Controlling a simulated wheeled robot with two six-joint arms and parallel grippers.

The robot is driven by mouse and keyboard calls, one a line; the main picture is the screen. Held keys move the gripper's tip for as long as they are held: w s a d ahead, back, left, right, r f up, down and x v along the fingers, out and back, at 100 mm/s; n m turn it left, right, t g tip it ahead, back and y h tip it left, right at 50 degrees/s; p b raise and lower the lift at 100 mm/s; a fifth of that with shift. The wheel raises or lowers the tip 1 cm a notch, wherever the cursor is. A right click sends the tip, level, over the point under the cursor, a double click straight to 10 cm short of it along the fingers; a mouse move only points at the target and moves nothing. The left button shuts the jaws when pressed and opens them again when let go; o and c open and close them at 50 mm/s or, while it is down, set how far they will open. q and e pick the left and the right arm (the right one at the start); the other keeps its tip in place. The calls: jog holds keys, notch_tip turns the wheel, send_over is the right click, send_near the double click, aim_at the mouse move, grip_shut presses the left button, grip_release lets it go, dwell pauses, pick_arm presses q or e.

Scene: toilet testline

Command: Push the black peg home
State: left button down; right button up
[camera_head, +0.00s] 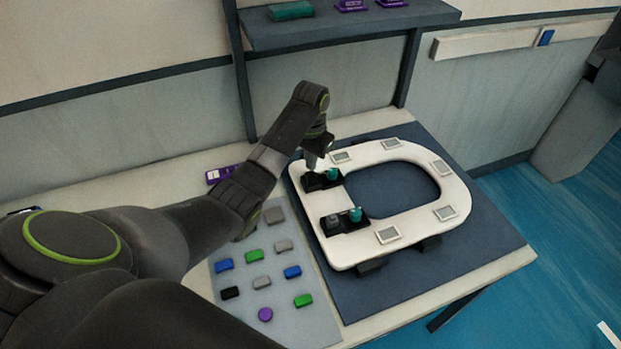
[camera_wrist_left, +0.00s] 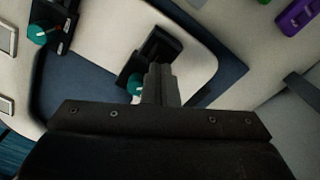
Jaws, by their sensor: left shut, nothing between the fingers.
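A white toilet seat ring (camera_head: 455,190) lies on a dark blue mat. Two black hinge blocks sit on its left end, the far one (camera_head: 322,183) and the near one (camera_head: 345,226). Each carries a teal knob, far (camera_head: 332,173) and near (camera_head: 355,214). A dark grey peg (camera_head: 334,220) stands in the near block. My left gripper (camera_head: 311,168) is shut and empty, pointing down at the left part of the far block. In the left wrist view its fingers (camera_wrist_left: 160,82) overlap that block (camera_wrist_left: 158,48), beside its teal knob (camera_wrist_left: 135,83). I cannot make out a peg under the fingertips, nor whether they touch.
A grey board (camera_head: 285,315) with several coloured pieces lies left of the mat (camera_head: 440,265). A purple box (camera_head: 221,174) lies behind my left arm. A shelf (camera_head: 350,28) hangs on the back wall. The table's right edge drops to a blue floor.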

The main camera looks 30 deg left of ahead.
pick_arm(q)
jog(key=shift+f+b, duration=0.3)
jog(key=shift+f, duration=0.8)
dwell(0.3)
dwell(0.4)
notch_tip(320, 180, up, 8)
jog(key=p, duration=0.9)
jog(key=shift+p, duration=0.3)
